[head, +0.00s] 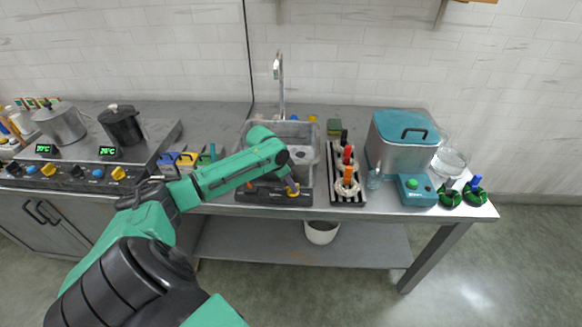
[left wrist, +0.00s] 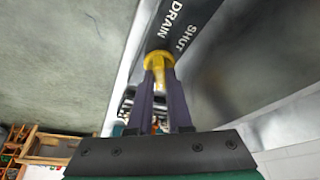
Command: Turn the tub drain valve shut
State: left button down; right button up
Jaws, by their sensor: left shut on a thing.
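The tub (head: 241,147) is a grey basin set in the steel counter, with a tap behind it. A dark panel (head: 262,197) is on its front edge. In the left wrist view the panel (left wrist: 190,18) carries the words DRAIN and SHUT. The yellow drain valve handle (left wrist: 158,60) stands out from this panel. My left gripper (left wrist: 160,80) is shut on the handle, one purple finger on each side. In the head view the left gripper (head: 292,187) is at the panel, and the handle is mostly hidden there. I cannot tell which word the handle points to. My right gripper is not in view.
A black rack (head: 333,194) with skeins and coloured pegs stands right of the tub. Beyond it are a teal-lidded steel box (head: 404,150) and a glass jar. Two pots, including a black pot (head: 123,127), stand on the stove at left. A white bucket (head: 321,233) sits below.

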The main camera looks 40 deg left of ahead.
pick_arm(q)
jog(key=n+y+p, duration=0.1)
jog(key=n+p, duration=0.3)
jog(key=p, duration=0.1)
jog(key=n+y+p, duration=0.1)
jog(key=n+p, duration=0.1)
jog(key=shift+d+r+n+t+y+p, duration=0.2)
jog(key=shift+r+n+t+y+p, duration=0.1)
jog(key=shift+r+p, duration=0.05)
jog(key=n+y+p, duration=0.1)
jog(key=n, duration=0.1)
jog(key=shift+d+f+n+p, duration=0.1)
jog(key=shift+n+p, duration=0.2)
jog(key=shift+p, duration=0.1)
jog(key=shift+w+f+n+g+y+p, duration=0.1)
jog(key=shift+n+g+y+p, duration=0.45)
jog(key=shift+n, duration=0.85)
jog(key=c, duration=0.8)
grip_release()
jog(key=shift+f, duration=0.1)
jog(key=shift+c, duration=0.2)
jog(key=v, duration=1.4)
jog(key=shift+r, duration=0.3)
